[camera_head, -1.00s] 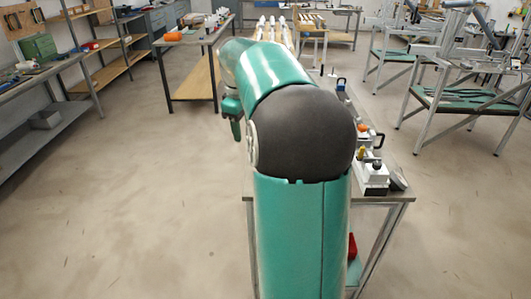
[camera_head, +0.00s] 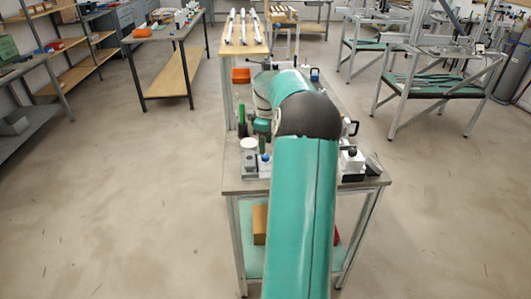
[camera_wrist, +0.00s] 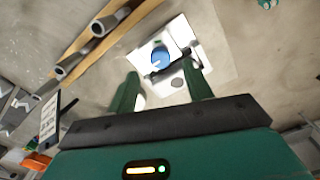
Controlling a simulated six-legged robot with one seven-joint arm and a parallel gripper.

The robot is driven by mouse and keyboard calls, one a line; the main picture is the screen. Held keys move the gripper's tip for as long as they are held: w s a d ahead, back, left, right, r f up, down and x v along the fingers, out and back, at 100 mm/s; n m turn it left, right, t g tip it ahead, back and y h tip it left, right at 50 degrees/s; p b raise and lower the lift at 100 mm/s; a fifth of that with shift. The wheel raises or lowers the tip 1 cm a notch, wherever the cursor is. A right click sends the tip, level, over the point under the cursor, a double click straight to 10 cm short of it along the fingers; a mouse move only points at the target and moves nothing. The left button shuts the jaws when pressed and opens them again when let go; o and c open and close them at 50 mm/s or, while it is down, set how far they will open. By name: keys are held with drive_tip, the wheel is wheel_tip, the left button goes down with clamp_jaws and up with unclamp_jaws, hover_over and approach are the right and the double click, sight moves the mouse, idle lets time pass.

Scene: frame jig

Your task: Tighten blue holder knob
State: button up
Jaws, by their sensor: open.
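The blue knob (camera_wrist: 160,57) is round, with a white mark, and sits on a white holder block (camera_wrist: 178,38) in the wrist view. In the head view a small blue knob (camera_head: 265,157) shows near the front left of the table, beside a white cylinder. My gripper (camera_wrist: 161,80) has its two green fingers apart, with nothing between them. The knob appears beyond the fingertips, roughly in line with the gap. In the head view my gripper (camera_head: 262,133) hangs at the table's left side, partly hidden by my arm.
Pale rails (camera_head: 243,27) lie on a wooden board behind. Open floor surrounds the table.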

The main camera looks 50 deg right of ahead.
sight(265, 158)
drive_tip(key=shift+f, duration=2.4)
drive_tip(key=c, duration=1)
